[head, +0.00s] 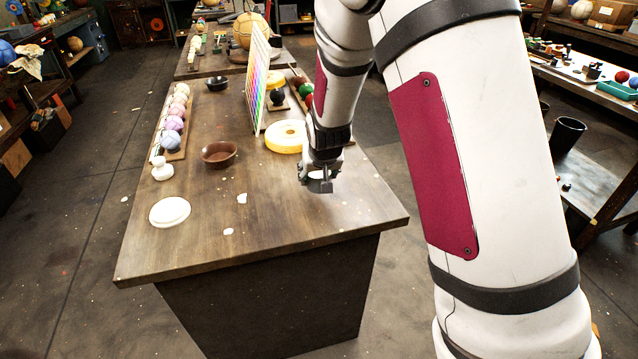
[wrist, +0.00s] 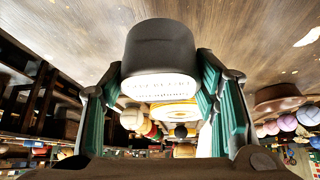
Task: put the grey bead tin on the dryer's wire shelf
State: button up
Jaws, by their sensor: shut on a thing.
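My gripper (head: 320,178) is over the right side of the wooden bench, near its front right corner. It also shows in the wrist view (wrist: 160,88), its green-padded fingers on both sides of the grey bead tin (wrist: 160,45). The tin is dark grey with a white lettered label and is gripped between the fingers. In the head view only a small grey part of the tin shows at the gripper. I cannot tell whether it touches the bench top. I cannot make out the dryer or its wire shelf in either view.
The bench (head: 270,235) has a white round lid (head: 170,212), a brown bowl (head: 219,153), a yellow ring (head: 286,137), an upright colour chart (head: 259,80) and a tray of pastel balls (head: 173,123). The bench's front is mostly clear. A shelved table with a black cup (head: 567,135) stands right.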

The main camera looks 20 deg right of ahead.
jog(key=shift+w+d, duration=0.15)
jog(key=shift+w, duration=0.1)
jog(key=shift+w+f, duration=0.15)
jog(key=shift+f, duration=1.65)
jog(key=shift+f+b, duration=0.2)
jog(key=shift+b, duration=0.1)
jog(key=o, duration=1.2)
jog(key=shift+o, duration=0.2)
jog(key=shift+r, duration=0.25)
jog(key=p+v, duration=0.2)
jog(key=v, duration=1)
jog(key=shift+p, duration=0.3)
